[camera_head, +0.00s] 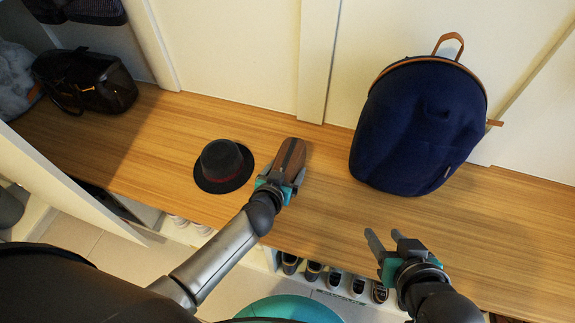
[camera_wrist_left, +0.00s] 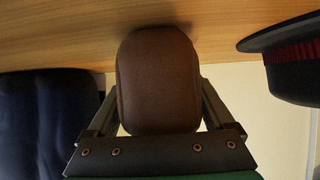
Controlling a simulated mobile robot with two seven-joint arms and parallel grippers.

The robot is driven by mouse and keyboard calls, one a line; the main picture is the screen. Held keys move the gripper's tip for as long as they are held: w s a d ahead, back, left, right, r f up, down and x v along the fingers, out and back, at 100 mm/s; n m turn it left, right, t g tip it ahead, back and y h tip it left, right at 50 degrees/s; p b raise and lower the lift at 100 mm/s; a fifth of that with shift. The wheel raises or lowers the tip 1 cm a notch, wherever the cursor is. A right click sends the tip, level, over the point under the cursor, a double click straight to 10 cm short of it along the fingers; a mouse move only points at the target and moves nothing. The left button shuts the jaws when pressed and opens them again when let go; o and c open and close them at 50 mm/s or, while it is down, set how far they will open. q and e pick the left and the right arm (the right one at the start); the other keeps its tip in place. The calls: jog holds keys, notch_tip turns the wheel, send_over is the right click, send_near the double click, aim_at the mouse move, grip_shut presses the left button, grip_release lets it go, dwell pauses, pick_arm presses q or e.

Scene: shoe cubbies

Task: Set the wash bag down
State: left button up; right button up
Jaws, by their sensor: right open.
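The brown wash bag (camera_head: 291,155) is at the wooden bench, just right of the black hat. My left gripper (camera_head: 282,183) is at its near end, with a finger on each side. In the left wrist view the wash bag (camera_wrist_left: 157,80) fills the space between the fingers (camera_wrist_left: 158,105), which appear shut on its sides. Whether its underside touches the bench cannot be told. My right gripper (camera_head: 385,243) is open and empty over the bench's front part, below the backpack.
A black hat (camera_head: 223,165) with a red band lies left of the wash bag. A navy backpack (camera_head: 420,125) stands right. The bench (camera_head: 130,140) is clear left of the hat. Several shoes (camera_head: 334,279) sit below its front edge.

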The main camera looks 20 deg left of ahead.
pick_arm(q)
jog(key=c, duration=1.1)
jog(key=shift+r, duration=0.1)
